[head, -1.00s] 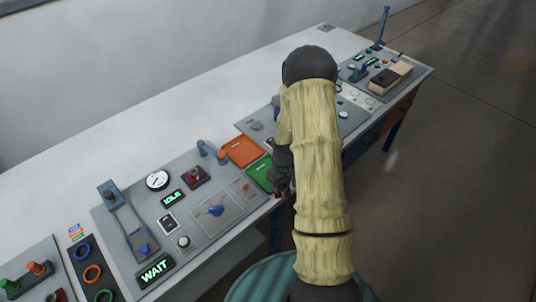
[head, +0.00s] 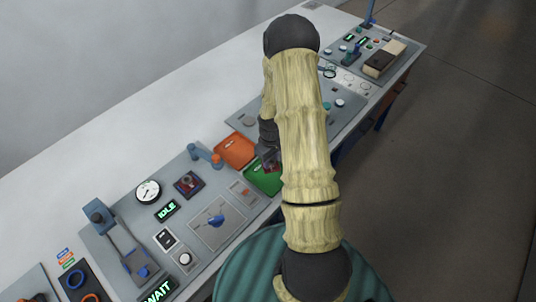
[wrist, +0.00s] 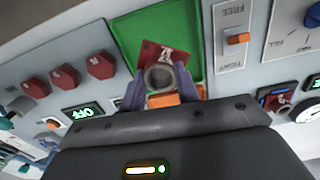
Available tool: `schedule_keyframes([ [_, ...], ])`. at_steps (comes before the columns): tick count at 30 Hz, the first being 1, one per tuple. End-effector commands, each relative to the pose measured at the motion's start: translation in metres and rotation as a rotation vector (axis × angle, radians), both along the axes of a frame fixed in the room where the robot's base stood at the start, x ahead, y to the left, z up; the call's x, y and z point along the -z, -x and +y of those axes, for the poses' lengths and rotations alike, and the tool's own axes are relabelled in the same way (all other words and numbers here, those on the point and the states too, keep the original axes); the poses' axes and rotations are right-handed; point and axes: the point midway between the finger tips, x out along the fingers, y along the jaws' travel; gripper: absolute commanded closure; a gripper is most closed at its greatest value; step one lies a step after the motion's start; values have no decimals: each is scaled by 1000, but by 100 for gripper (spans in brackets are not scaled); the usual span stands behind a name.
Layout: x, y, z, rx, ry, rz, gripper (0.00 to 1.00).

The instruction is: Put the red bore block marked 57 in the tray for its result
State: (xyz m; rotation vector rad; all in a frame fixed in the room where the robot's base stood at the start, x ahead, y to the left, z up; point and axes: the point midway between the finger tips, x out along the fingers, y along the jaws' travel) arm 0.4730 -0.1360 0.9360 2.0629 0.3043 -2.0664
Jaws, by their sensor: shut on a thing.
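A red block (wrist: 172,50) with a grey round bore and white markings is between my gripper's fingers (wrist: 160,90) in the wrist view. The markings are turned and hard to read. My gripper is shut on the block and over the green tray (wrist: 126,28). In the head view my gripper (head: 268,160) is at the back of the green tray (head: 262,183), partly hidden by my arm. The orange tray (head: 234,151) lies just behind the green one, and a piece of orange shows below the block in the wrist view. I cannot tell whether the block touches the tray.
Left of the trays is a panel with a dial gauge (head: 148,191), an IDLE display (head: 167,210), a blue knob (head: 215,220) and a dark red fixture (head: 187,184). A blue lever (head: 205,155) stands beside the orange tray. A FREE/TIGHT slide switch (wrist: 237,38) is beside the green tray.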

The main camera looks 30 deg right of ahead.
Motion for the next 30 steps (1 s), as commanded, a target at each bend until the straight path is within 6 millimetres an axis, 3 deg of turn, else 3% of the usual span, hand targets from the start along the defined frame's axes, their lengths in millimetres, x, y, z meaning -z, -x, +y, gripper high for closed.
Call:
schedule_keyframes([
  [11, 4, -1, 1, -3, 0, 0, 100],
  [30, 57, 0, 0, 0, 0, 0, 100],
])
